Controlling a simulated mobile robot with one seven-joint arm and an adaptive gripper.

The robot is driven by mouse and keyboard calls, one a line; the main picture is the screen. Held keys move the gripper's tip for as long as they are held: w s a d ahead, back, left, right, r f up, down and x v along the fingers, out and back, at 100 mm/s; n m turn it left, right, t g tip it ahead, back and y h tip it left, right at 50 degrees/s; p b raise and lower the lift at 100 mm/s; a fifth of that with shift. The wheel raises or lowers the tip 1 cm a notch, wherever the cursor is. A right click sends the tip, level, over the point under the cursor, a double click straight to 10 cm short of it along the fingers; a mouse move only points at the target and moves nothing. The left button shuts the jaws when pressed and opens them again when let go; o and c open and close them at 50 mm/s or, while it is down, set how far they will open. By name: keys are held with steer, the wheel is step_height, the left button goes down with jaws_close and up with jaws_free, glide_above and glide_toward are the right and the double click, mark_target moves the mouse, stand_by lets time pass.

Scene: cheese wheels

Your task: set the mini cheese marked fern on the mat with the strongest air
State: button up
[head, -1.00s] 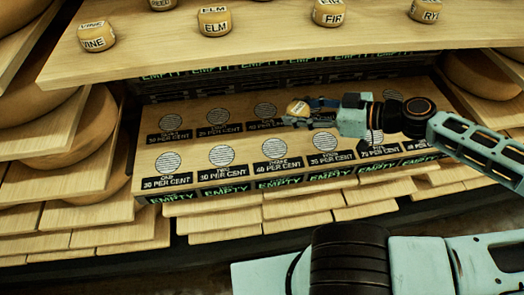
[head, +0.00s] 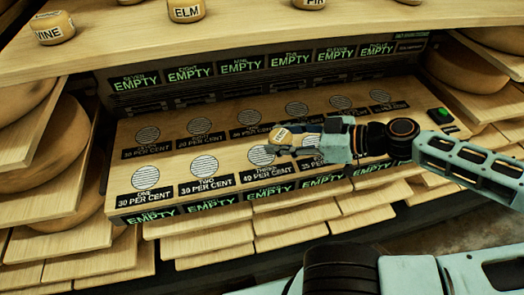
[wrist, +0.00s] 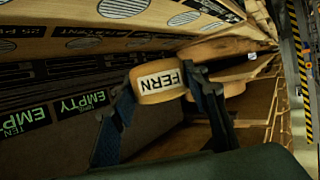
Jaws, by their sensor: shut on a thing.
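The mini cheese marked FERN (head: 279,135) is a small tan wheel with a white label; its label reads clearly in the wrist view (wrist: 158,82). My gripper (head: 288,143) is shut on it and holds it above the board, near the third mat of the front row. Round striped mats lie in two rows on the wooden board. Mat one (head: 145,175) and mat two (head: 204,165) read 30 per cent. Mat three (head: 262,155) reads 40 per cent. My gripper and arm hide much of the front row's right part. Back-row figures are mostly too small to read.
Green EMPTY displays (head: 241,65) line the back wall and front edge. A green button (head: 438,115) is at the board's right end. An upper shelf (head: 120,48) overhangs, holding other labelled mini cheeses such as ELM (head: 186,10). Large wheels (head: 470,75) flank the board.

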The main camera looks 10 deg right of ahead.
steer(key=b, duration=0.2)
glide_above(262, 155)
steer(key=f, duration=0.6)
steer(key=shift+s+d+f, duration=0.1)
steer(key=shift+s+d, duration=0.05)
steer(key=shift+s, duration=0.1)
steer(key=shift+w+a+f, duration=0.2)
steer(key=shift+w+f, duration=0.05)
steer(key=shift+f, duration=1.6)
steer(key=shift+f+b, duration=0.1)
steer(key=shift+b, duration=0.2)
steer(key=shift+f, duration=0.15)
steer(key=o, duration=1.2)
steer(key=shift+r, duration=0.2)
